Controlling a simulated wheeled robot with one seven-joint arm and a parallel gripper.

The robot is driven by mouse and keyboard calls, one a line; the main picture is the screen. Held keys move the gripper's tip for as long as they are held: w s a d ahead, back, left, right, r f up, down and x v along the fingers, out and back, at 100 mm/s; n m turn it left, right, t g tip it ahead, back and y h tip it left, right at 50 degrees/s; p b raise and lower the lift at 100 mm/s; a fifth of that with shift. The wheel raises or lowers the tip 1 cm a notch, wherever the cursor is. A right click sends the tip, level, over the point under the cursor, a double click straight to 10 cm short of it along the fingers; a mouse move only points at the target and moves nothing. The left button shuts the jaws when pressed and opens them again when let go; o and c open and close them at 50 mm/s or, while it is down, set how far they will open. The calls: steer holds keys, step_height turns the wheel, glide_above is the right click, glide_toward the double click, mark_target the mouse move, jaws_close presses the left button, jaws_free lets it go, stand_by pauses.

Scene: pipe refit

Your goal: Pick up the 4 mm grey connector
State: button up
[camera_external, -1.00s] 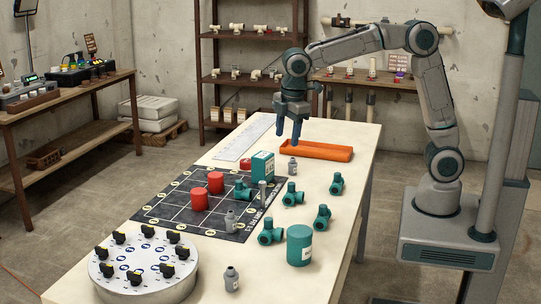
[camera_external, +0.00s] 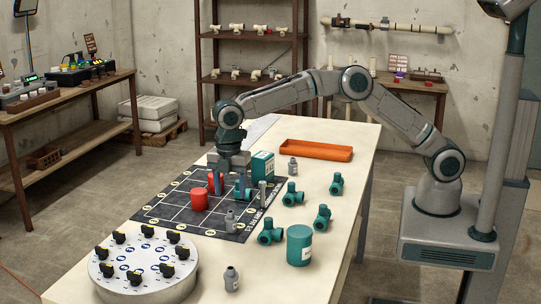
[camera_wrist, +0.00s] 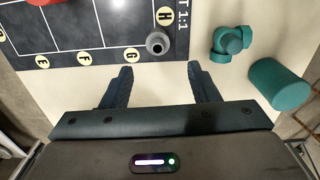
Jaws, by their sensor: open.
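Several small grey bottle-shaped connectors stand on the table. One is upright on the near right part of the dark mat (camera_external: 230,221), one is at the table's near edge (camera_external: 232,279), and one is by the orange tray (camera_external: 292,167). Their sizes cannot be read, so I cannot tell which is 4 mm. My gripper (camera_external: 231,188) is open and empty, low over the mat among red cylinders and a teal fitting. In the wrist view, one grey connector (camera_wrist: 156,44) stands by the letter H, just beyond and between my open fingers (camera_wrist: 160,68), apart from them.
Red cylinders (camera_external: 199,200) and a teal box (camera_external: 263,164) stand near my gripper. A round dial plate (camera_external: 142,285) is at the near left. An orange tray (camera_external: 316,150) is at the back.

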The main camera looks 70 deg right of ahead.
mark_target(231, 212)
step_height(231, 212, down, 5)
steer(key=shift+w+d+f+p, duration=0.1)
steer(key=shift+f+p, duration=0.15)
steer(key=shift+f, duration=1.1)
steer(key=shift+w+d+f+p, duration=0.1)
steer(key=shift+f+p, duration=0.1)
steer(key=shift+f, duration=1.1)
steer(key=c, duration=1)
